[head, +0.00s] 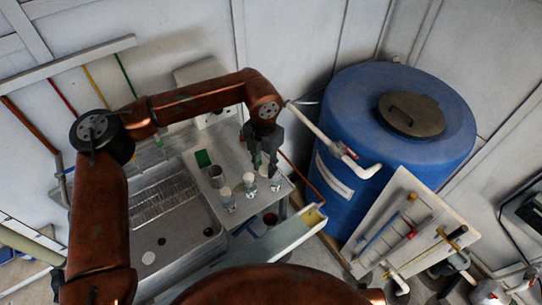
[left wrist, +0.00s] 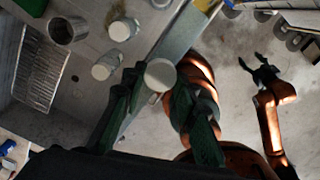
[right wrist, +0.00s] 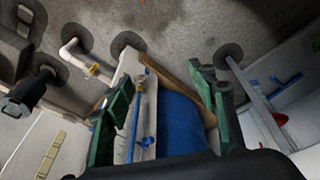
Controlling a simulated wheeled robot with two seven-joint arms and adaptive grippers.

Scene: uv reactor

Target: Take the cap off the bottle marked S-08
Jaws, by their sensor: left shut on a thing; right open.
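My left gripper (head: 262,163) is above the right part of the metal counter, over a group of small clear bottles with pale caps. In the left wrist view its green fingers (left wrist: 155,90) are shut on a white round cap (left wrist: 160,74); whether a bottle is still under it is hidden. No S-08 mark is legible. My right gripper (right wrist: 158,110) is open and empty, away from the counter; it also shows in the left wrist view (left wrist: 262,68).
A steel cup (head: 216,177) and a green block (head: 203,158) stand left of the bottles. A sink with a drain rack (head: 165,203) lies further left. A pale trough (head: 285,236) runs along the counter's front right. A large blue tank (head: 345,130) and a pipe panel (head: 395,225) stand right.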

